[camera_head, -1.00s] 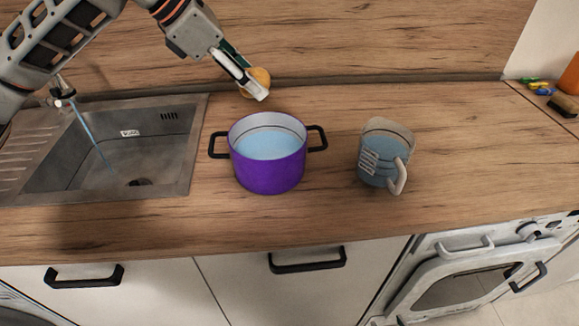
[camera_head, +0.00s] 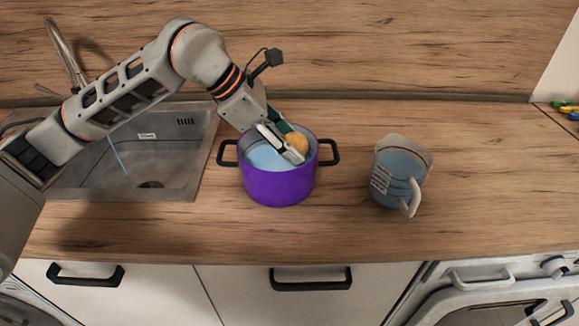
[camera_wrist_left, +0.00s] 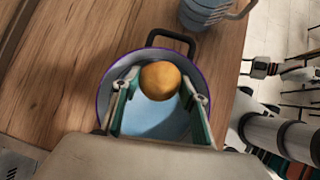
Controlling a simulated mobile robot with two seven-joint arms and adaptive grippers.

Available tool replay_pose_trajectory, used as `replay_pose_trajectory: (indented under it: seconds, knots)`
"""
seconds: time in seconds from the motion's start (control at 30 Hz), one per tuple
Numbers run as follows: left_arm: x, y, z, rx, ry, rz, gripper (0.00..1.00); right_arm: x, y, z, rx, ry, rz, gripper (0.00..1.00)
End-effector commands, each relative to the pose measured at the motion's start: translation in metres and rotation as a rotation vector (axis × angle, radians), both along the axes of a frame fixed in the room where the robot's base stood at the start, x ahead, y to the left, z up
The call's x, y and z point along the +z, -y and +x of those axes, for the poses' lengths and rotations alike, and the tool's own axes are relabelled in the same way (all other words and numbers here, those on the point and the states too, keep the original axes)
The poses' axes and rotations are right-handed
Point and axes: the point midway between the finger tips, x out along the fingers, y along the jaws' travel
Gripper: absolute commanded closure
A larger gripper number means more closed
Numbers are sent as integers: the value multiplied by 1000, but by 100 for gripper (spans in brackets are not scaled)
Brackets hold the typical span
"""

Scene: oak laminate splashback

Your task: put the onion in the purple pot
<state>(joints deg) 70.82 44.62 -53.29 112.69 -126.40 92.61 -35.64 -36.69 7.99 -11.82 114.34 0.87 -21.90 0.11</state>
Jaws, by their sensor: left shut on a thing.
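The purple pot (camera_head: 277,188) stands on the wooden counter, with light-blue water in it and two black handles. My left gripper (camera_head: 292,147) reaches into the pot's opening from above. It is shut on the round orange-brown onion (camera_head: 297,141), which sits between the fingertips inside the rim outline. In the left wrist view the onion (camera_wrist_left: 160,80) is between the two fingers, with the pot's rim (camera_wrist_left: 104,92) around it. Whether the onion touches the water is unclear.
A measuring jug of blue liquid (camera_head: 400,178) stands right of the pot. A steel sink (camera_head: 190,182) with running water is to the left. The wooden splashback (camera_head: 400,50) rises behind. Counter (camera_head: 350,225) in front of the pot is clear.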

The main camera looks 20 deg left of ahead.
Motion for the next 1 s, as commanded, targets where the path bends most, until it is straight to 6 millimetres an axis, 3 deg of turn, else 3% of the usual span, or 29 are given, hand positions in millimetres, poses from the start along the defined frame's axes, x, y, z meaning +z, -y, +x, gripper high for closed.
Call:
replay_pose_trajectory:
  seconds: [0.07,0.33,0.6,0.97,1.0]
  knots:
    - [-14,0,-1,-1,-1,0,81,1,1,2,-1,5,-1,60]
    - [-31,0,0,0,0,-1,81,2,2,5,-1,11,-3,60]
    - [-66,0,0,0,0,-1,81,-3,3,4,-1,6,-7,60]
    - [-69,0,0,0,2,0,81,-4,3,3,1,4,-9,60]
    - [-70,0,0,0,1,1,55,-4,3,3,1,4,-9,60]
